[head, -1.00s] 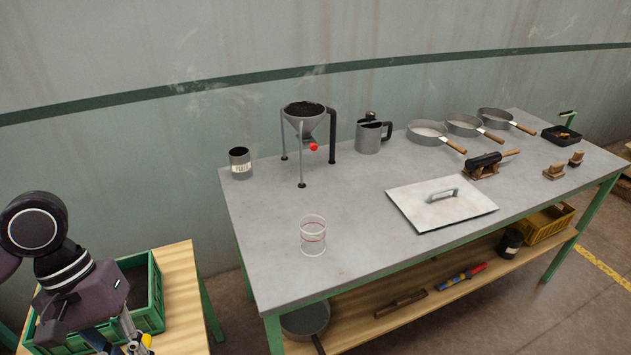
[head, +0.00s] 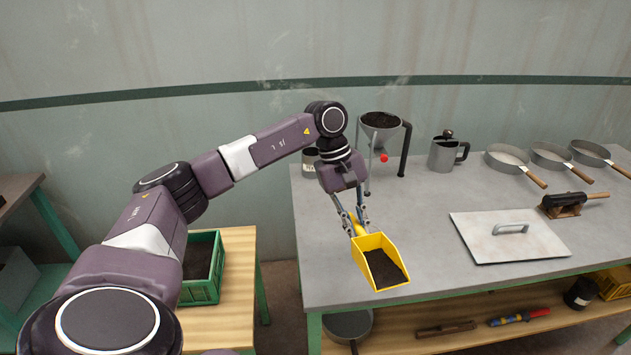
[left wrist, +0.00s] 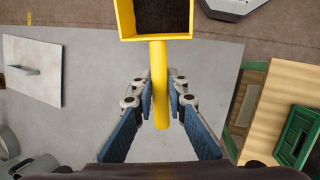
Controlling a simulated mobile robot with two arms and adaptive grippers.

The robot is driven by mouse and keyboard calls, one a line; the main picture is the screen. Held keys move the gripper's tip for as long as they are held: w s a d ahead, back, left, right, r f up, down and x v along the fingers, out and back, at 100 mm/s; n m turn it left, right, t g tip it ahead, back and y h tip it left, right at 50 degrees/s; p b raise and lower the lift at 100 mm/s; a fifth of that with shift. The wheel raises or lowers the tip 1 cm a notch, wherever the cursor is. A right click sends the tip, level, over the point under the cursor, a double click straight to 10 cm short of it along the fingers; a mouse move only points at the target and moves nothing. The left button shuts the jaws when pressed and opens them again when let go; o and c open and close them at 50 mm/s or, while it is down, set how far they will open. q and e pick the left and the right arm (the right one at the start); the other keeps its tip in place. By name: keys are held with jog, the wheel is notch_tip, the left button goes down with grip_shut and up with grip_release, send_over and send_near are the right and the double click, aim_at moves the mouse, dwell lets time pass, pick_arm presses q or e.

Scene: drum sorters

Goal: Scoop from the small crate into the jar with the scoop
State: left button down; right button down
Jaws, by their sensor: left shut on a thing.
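My left gripper (head: 355,222) is shut on the handle of the yellow scoop (head: 374,242). The scoop holds dark granular material and is over the front left part of the grey table. In the left wrist view the scoop (left wrist: 158,55) extends away from the gripper (left wrist: 160,105), its handle between the fingers. The small green crate (head: 217,268) stands on the wooden table at left, with dark material inside, partly hidden by my arm. My right gripper is not in view.
A funnel on a stand (head: 381,124), a grey jug (head: 446,153) and several pans stand along the back of the grey table (head: 425,225). A flat plate with a handle (head: 530,243) lies at the right. A gap separates the two tables.

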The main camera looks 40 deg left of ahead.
pick_arm(q)
jog(key=w+a+n+t+y+p, duration=0.1)
jog(key=w+a+n+t+p, duration=0.15)
jog(key=a+n, duration=1.1)
jog(key=shift+w+a+f+m+b, duration=0.25)
jog(key=shift+a+f+m+b, duration=1)
jog(key=shift+f, duration=0.35)
jog(key=shift+w+a+f+m+b, duration=0.2)
jog(key=shift+a+f+m+b, duration=0.8)
jog(key=shift+a+f+m, duration=0.5)
jog(key=shift+d+r+g+y+p, duration=0.75)
jog(key=shift+d+r+y+p, duration=1.2)
jog(key=shift+r+y+p, duration=3.55)
jog(key=w+d+r+m+y+p, duration=0.1)
jog(key=w+d+r+y+p, duration=0.1)
jog(key=d+r+y+p, duration=0.4)
jog(key=shift+w+d+r+m+g+p, duration=0.2)
jog(key=shift+d+r+m+g+p, duration=0.2)
jog(key=shift+d+r+p, duration=1.7)
